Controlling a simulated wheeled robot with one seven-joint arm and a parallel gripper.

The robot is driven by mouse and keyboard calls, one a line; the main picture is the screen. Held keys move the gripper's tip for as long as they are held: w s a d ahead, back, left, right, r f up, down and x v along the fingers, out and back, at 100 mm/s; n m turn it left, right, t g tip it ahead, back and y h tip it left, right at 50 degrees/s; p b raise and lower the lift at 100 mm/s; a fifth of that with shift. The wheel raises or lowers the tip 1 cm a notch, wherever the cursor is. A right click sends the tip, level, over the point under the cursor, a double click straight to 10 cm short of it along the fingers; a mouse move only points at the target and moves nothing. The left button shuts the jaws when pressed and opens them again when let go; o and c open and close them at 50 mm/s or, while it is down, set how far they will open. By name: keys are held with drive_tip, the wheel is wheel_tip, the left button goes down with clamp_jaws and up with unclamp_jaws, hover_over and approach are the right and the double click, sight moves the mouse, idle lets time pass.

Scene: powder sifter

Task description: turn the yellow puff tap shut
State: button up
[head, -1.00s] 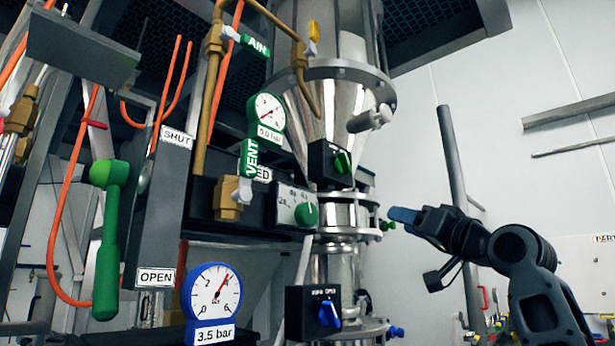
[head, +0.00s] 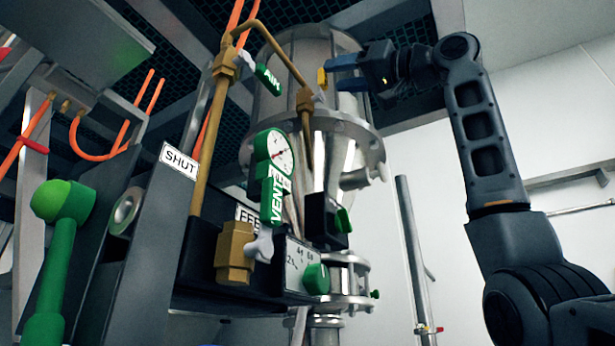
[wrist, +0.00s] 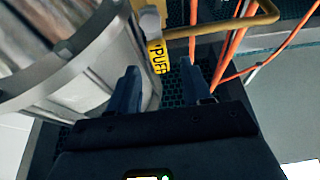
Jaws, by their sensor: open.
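The yellow puff tap (head: 322,78) sits on a brass fitting high on the pipework, beside the steel vessel. In the wrist view its yellow handle (wrist: 158,58), marked PUFF, appears between the lines of my two blue fingertips, slightly beyond them. My gripper (head: 334,74) comes from the right and is open, with its fingertips close to the handle's right side. In the wrist view my gripper (wrist: 160,70) holds nothing. I cannot tell whether a finger touches the handle.
The flanged steel vessel (head: 350,125) stands close below my gripper. A curved brass pipe (head: 283,62) leads to the tap. The green air tap (head: 268,80) and green vent tap (head: 271,200) are to the left. Orange hoses (wrist: 232,50) hang behind.

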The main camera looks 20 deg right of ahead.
sight(326, 77)
drive_tip(key=p+x, duration=0.2)
drive_tip(key=x, duration=0.5)
clamp_jaws()
idle(0.4)
